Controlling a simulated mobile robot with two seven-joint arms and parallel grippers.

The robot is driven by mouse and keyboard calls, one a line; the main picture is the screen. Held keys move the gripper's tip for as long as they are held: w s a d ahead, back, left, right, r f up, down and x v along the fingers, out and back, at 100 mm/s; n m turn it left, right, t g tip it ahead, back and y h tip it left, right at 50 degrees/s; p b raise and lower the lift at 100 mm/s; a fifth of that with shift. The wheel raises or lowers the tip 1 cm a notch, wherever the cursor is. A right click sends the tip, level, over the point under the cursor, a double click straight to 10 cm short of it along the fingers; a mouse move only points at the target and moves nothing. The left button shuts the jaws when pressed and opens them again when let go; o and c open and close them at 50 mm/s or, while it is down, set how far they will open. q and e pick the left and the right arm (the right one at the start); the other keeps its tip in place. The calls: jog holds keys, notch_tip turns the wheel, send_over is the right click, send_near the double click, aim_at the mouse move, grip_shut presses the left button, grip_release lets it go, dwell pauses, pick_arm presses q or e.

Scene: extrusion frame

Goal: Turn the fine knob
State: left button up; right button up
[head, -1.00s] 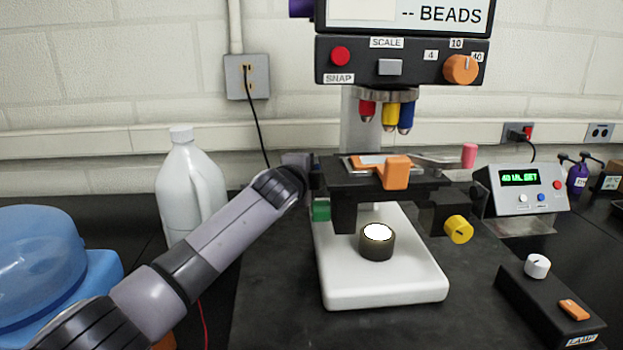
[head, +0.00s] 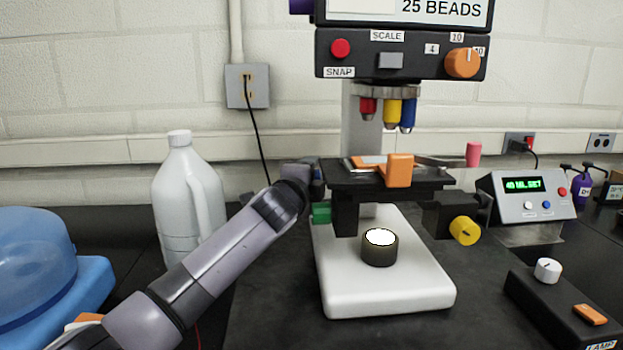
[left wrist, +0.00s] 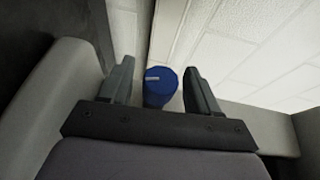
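A blue knob (left wrist: 160,88) with a white mark on its face shows in the left wrist view, between the two fingers of my left gripper (left wrist: 160,80). The fingers are open, with a narrow gap on each side of the knob. In the head view my left gripper (head: 315,180) is at the left side of the microscope stage (head: 350,200), and the knob there is mostly hidden. A green knob (head: 320,213) is on the left below it, and a yellow knob (head: 465,231) is on the right. No label tells which is the fine knob. My right gripper is not in view.
The screen (head: 405,10) above reads 25 BEADS. An orange clip (head: 399,170) sits on the stage. A white jug (head: 188,200) and a blue container (head: 35,255) stand left. A control box (head: 527,195) and a lamp box (head: 560,305) stand right.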

pick_arm(q)
jog(key=shift+s, duration=0.1)
jog(key=p+v, duration=0.5)
jog(key=v, duration=0.2)
dwell(0.6)
dwell(0.4)
